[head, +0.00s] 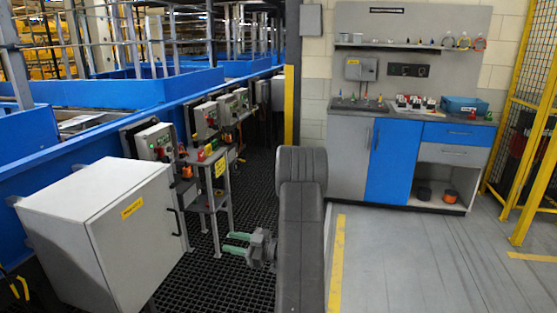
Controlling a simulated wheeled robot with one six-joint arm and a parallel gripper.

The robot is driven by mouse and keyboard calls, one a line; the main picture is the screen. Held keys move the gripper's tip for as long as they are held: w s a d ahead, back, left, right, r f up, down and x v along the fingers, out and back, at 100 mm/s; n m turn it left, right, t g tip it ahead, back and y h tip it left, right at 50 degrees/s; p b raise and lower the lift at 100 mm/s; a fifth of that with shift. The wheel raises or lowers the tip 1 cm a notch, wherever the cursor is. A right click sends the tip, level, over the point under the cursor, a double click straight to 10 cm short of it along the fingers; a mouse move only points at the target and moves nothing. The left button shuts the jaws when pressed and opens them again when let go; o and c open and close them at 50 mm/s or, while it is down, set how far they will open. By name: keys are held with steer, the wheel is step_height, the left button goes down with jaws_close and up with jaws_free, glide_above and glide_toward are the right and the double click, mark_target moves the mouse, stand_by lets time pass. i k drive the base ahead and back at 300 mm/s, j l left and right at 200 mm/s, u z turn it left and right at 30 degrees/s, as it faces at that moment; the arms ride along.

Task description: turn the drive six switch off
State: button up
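Several grey control boxes line the blue conveyor side: a near one (154,142) with green and red parts on its face, one behind it (204,119), and a farther one (236,104). Their labels are too small to read, so I cannot tell which bears the drive six switch or how it is set. My gripper (227,242) is low over the dark grating, right of the small stand. Its two green fingers point left with a gap between them. It is open and empty, apart from the boxes.
A large grey cabinet (95,215) with a yellow label stands at front left. A small grey stand (213,200) with coloured items is between my gripper and the boxes. A yellow-edged post (289,105) and a workbench (400,160) are behind. Floor at right is clear.

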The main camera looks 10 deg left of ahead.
mark_target(197, 111)
steer(key=i+j+u, duration=0.25)
steer(key=i, duration=0.6)
steer(key=i+u, duration=0.3)
steer(key=i, duration=0.6)
steer(key=i+z, duration=0.15)
steer(key=i, duration=0.4)
steer(key=i+j+z, duration=0.2)
steer(key=i, duration=0.35)
steer(key=i+j+z, duration=0.15)
steer(key=i, duration=0.35)
steer(key=i+j+z, duration=0.15)
steer(key=i, duration=0.4)
steer(key=j, duration=0.1)
